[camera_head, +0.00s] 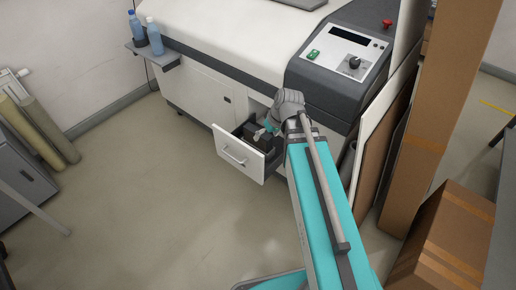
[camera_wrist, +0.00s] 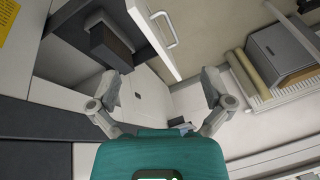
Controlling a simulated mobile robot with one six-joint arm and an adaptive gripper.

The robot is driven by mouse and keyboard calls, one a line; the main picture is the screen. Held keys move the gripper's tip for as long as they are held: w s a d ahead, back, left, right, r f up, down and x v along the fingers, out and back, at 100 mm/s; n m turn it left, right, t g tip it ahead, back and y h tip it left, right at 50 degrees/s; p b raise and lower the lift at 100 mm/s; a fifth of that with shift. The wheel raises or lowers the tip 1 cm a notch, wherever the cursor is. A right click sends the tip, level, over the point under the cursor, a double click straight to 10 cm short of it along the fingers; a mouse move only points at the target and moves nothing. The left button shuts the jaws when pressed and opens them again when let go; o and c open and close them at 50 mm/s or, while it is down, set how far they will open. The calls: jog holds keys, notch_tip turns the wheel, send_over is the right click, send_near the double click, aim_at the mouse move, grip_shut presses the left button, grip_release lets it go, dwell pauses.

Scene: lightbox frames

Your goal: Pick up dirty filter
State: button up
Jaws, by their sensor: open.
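A white drawer (camera_head: 240,152) with a metal handle is pulled out from the front of the white machine. A dark box-shaped block, likely the dirty filter, sits inside it; it shows in the wrist view (camera_wrist: 112,42) at upper left. My gripper (camera_wrist: 160,76) is open, and nothing shows between its fingers in the wrist view. The block lies beyond the left finger, apart from it. In the head view my gripper is over the drawer, partly hidden by my arm, and covers part of the drawer's inside.
The machine's control panel (camera_head: 345,55) with a red button is right of the drawer. Flat boards (camera_head: 382,135) and cardboard boxes (camera_head: 450,245) stand at the right. Two blue bottles (camera_head: 154,37) stand on a side shelf. The floor left of the drawer is clear.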

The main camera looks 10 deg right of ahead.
jog(key=w+d+f+n+t+y+b, duration=0.25)
jog(key=w+f+b, duration=0.55)
jog(key=b, duration=0.4)
jog(key=n+t+y+b, duration=0.2)
jog(key=t+b, duration=0.3)
jog(key=b, duration=0.6)
send_near(266, 135)
jog(key=a+r, duration=0.1)
jog(key=shift+w+r+h, duration=0.25)
jog(key=shift+w, duration=0.2)
jog(key=b+x, duration=0.3)
jog(key=x, duration=0.4)
jog(key=shift+w+a+f, duration=0.1)
jog(key=shift+f, duration=0.15)
jog(key=shift+w+a+f+b, duration=0.15)
jog(key=shift+w+a+b, duration=0.2)
jog(key=shift+w+b, duration=0.1)
